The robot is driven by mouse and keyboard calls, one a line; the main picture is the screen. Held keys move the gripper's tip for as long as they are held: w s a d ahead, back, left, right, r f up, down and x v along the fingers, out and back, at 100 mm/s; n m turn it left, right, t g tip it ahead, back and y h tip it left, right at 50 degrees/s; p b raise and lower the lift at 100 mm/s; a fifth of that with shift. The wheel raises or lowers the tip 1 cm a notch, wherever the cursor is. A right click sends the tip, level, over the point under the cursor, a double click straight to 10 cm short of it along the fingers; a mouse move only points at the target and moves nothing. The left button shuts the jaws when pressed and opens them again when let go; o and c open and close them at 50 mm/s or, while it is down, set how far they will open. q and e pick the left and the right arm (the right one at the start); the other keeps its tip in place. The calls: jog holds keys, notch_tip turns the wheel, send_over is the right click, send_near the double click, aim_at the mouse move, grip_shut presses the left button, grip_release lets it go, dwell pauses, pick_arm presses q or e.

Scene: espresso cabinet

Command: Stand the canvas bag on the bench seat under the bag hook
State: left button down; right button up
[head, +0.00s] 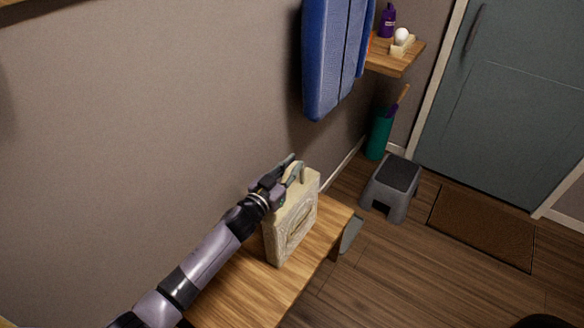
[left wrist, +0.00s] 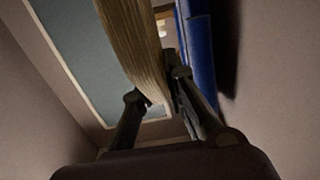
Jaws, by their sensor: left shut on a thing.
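The canvas bag (head: 294,222) is beige with a round print on its front. It is upright at the far end of the wooden bench seat (head: 262,292), close to the wall; whether its base touches the seat is hard to tell. In the left wrist view a beige strip of the bag (left wrist: 137,45) passes between the fingers (left wrist: 158,98). The bag hook cannot be made out. My right gripper is not in view.
A grey step stool (head: 391,187) and a teal umbrella stand (head: 378,135) are on the floor past the bench. A small shelf (head: 394,62) holds a purple bottle. The bench's near part looks clear.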

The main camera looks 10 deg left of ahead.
pick_arm(q)
jog(key=shift+r, duration=0.1)
jog(key=c, duration=1.6)
grip_release()
jog(key=shift+f, duration=0.2)
jog(key=shift+c, duration=0.2)
jog(key=shift+r, duration=0.25)
jog(key=v, duration=1.2)
jog(key=shift+f, duration=0.1)
